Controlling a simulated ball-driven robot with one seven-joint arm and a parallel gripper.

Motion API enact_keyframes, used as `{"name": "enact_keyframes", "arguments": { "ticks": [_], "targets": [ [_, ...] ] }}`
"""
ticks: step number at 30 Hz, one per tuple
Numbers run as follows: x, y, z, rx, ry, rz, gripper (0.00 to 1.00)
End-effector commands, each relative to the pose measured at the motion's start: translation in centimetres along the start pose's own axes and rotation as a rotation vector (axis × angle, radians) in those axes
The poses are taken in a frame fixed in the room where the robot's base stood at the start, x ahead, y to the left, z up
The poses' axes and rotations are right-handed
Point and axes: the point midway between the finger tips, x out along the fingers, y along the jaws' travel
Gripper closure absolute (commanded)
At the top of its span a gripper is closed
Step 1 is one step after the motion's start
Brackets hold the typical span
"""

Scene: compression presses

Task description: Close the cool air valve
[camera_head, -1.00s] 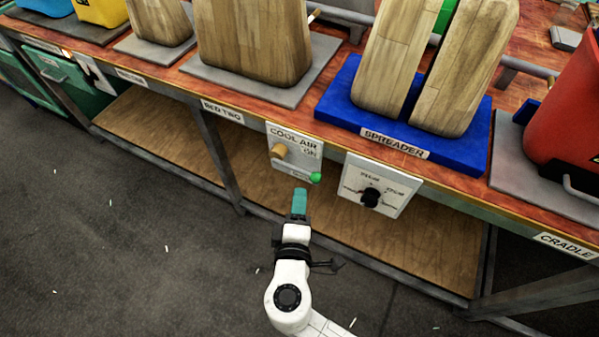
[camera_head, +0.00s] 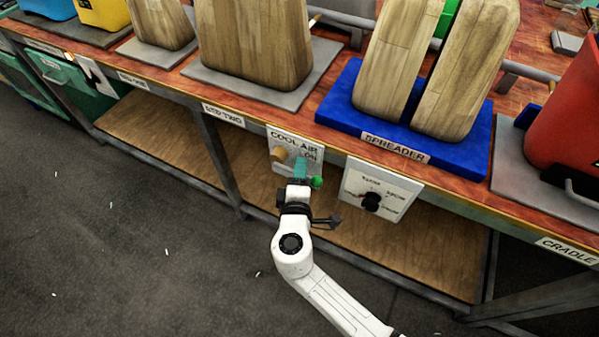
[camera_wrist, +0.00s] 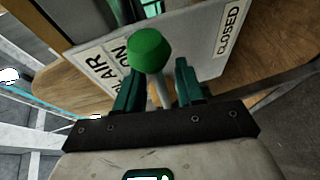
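The white cool air panel (camera_head: 283,138) hangs on the table's front edge. Its lettering reads COOL AIR and ON in the head view. In the wrist view the panel (camera_wrist: 191,42) also shows a CLOSED label (camera_wrist: 229,28). A brass-coloured knob or pivot (camera_head: 278,155) sits at the panel's left. The lever's green ball (camera_head: 317,182) is at the lower right, beside my gripper (camera_head: 300,168). In the wrist view the green ball (camera_wrist: 149,48) and its grey stem lie between the teal fingers of my gripper (camera_wrist: 157,70), which stand apart. Contact with the stem cannot be told.
A second white panel with a black dial (camera_head: 371,201) hangs just right of my gripper. The blue SPREADER base (camera_head: 330,107) is on the tabletop above. A wooden lower shelf (camera_head: 400,245) lies behind the panels.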

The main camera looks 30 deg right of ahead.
Motion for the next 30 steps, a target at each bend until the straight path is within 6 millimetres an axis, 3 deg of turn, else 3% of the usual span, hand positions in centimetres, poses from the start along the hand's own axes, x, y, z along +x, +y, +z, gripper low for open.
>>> {"name": "enact_keyframes", "arguments": {
  "ticks": [5, 17, 30],
  "targets": [
    [0.00, 0.01, 0.01, 0.000, 0.000, 0.000, 0.63],
    [-0.03, 0.00, 0.01, 0.000, 0.000, 0.000, 1.00],
    [-0.04, -0.02, 0.00, 0.000, 0.000, 0.000, 1.00]
  ]
}}
